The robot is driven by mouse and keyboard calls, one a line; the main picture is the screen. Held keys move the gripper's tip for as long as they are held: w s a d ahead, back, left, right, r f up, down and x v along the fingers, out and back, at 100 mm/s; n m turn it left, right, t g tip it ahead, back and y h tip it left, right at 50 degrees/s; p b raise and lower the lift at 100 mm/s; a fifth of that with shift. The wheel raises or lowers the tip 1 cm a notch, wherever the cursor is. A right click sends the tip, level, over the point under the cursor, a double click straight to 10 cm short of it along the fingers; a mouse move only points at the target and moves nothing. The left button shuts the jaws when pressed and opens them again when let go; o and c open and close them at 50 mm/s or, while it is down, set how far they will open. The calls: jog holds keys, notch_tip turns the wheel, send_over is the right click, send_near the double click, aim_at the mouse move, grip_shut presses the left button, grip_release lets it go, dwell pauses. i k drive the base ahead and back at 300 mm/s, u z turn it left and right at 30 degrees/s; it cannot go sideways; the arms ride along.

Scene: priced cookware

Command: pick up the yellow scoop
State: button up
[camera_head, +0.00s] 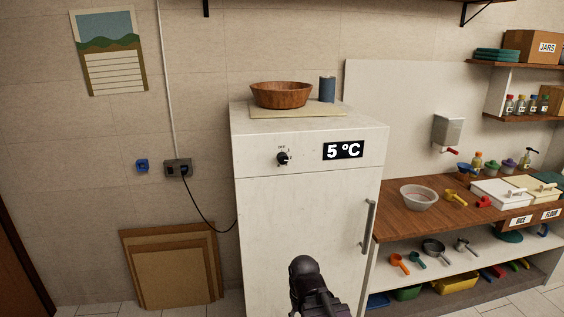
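The yellow scoop (455,197) lies on the wooden counter to the right of the fridge, between a clear bowl and a red scoop. It looks like a small cup with a short handle. A dark, rounded part of my own arm shows at the bottom centre, in front of the fridge door. No gripper fingers can be made out, and my arm is well apart from the scoop.
The white fridge (305,205) with its door handle (368,227) stands left of the counter (395,225). Near the scoop are the bowl (419,197), red scoop (484,202) and white bins (497,194).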

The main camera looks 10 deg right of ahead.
aim_at(450, 195)
jog(key=i, duration=0.95)
jog(key=u, duration=0.45)
jog(key=k, duration=0.1)
jog(key=z, duration=2.65)
jog(key=i, duration=1.05)
